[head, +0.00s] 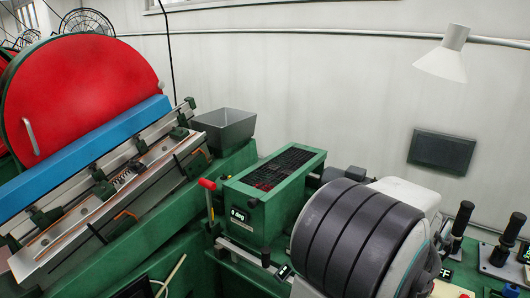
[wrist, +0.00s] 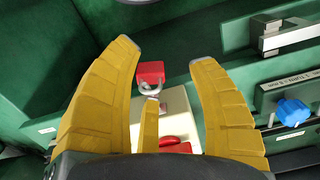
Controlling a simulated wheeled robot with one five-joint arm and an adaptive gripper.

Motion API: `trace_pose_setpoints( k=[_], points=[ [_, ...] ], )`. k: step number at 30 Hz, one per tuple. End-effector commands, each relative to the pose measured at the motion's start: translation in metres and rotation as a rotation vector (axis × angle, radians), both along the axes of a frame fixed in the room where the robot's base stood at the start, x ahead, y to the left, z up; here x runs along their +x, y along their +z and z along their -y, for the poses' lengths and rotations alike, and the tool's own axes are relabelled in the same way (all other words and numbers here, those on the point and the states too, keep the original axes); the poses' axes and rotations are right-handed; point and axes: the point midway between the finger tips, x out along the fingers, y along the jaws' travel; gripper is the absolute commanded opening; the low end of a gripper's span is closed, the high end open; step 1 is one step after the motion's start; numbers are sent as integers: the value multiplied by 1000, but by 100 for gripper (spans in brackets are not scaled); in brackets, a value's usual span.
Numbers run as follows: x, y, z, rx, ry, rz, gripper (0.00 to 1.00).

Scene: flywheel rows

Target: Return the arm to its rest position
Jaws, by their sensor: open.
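My gripper (wrist: 164,52) shows in the wrist view with its yellow ribbed fingers spread wide apart. A shorter yellow piece stands between them. Nothing is held. A red padlock (wrist: 150,70) with a metal shackle shows between and beyond the fingers, apart from both. Below it is a cream box (wrist: 178,112) with a red part (wrist: 174,145) on it, partly hidden by the gripper. My gripper does not show in the head view, and I cannot tell the arm's full pose.
A green machine with a red disc (head: 75,95) and blue bar (head: 85,150) stands left. A grey bin (head: 225,128) and green box (head: 270,185) stand mid-view. Black-handled levers (head: 508,240) are at right.

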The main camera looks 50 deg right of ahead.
Motion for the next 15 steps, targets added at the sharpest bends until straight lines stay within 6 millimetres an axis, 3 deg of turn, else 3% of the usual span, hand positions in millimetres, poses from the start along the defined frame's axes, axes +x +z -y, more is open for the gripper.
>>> trace_pose_setpoints(
  k=[8, 15],
  points=[
    [66, 20, -44, -31, 108, 1, 54],
    [124, 44, -100, -74, 411, 16, 54]
  ],
)
